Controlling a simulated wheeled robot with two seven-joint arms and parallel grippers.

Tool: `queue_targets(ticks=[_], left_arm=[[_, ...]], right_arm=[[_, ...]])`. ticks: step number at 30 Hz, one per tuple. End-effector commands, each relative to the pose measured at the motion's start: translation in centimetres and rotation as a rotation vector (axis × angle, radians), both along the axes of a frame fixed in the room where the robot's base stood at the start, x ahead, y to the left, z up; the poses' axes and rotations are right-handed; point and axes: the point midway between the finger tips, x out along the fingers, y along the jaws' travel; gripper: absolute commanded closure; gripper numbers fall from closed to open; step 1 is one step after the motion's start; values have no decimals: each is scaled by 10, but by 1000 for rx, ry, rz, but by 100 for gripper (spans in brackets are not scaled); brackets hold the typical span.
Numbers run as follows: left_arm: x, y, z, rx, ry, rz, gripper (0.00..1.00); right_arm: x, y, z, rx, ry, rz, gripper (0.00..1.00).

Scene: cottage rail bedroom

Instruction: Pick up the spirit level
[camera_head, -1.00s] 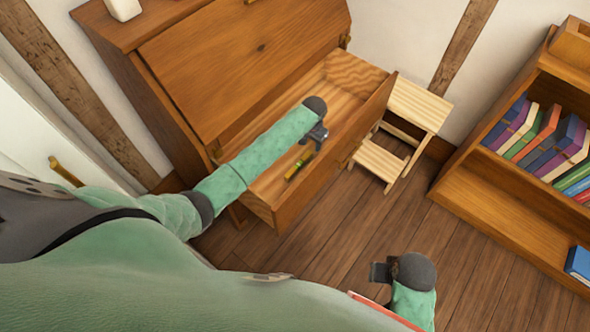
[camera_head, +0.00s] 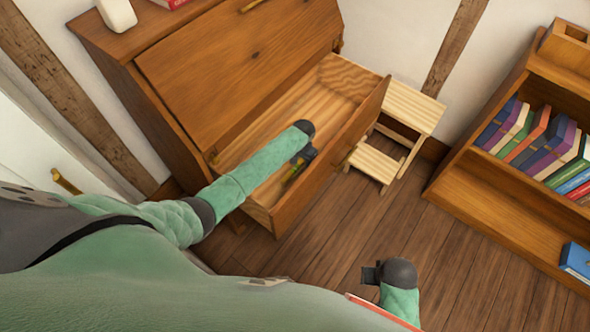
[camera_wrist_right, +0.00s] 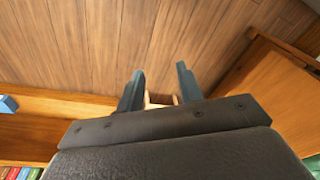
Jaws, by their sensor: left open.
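The spirit level (camera_head: 292,174), a small yellow-green bar, lies in the open drawer (camera_head: 262,196) of the wooden bureau. It is partly hidden by my left gripper (camera_head: 301,162). That gripper is open and reaches down into the drawer over the level; I cannot tell whether the fingers touch it. My right gripper (camera_head: 370,274) hangs over the floor in front of the drawer. In the right wrist view its two fingers (camera_wrist_right: 160,72) are apart with nothing held between them.
The drawer front (camera_head: 335,150) stands as a raised wall right of my left gripper. A light wooden step stool (camera_head: 408,108) stands beyond it. A bookshelf (camera_head: 490,195) with several books is at the right. The floor (camera_head: 340,225) between is clear.

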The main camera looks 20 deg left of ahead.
Motion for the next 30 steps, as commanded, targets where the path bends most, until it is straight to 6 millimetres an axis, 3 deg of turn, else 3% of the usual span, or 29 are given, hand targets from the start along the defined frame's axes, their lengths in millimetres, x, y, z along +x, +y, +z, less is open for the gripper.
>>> queue_targets(ticks=[6, 13, 26, 30], left_arm=[[0, 0, 0, 0, 0, 0, 56], [0, 0, 0, 0, 0, 0, 100], [0, 0, 4, 0, 0, 0, 100], [0, 0, 10, 0, 0, 0, 100]], right_arm=[[0, 0, 0, 0, 0, 0, 64], [0, 0, 0, -1, 0, 1, 64], [1, 0, 0, 0, -8, 0, 64], [1, -1, -32, -5, 3, -1, 64]])
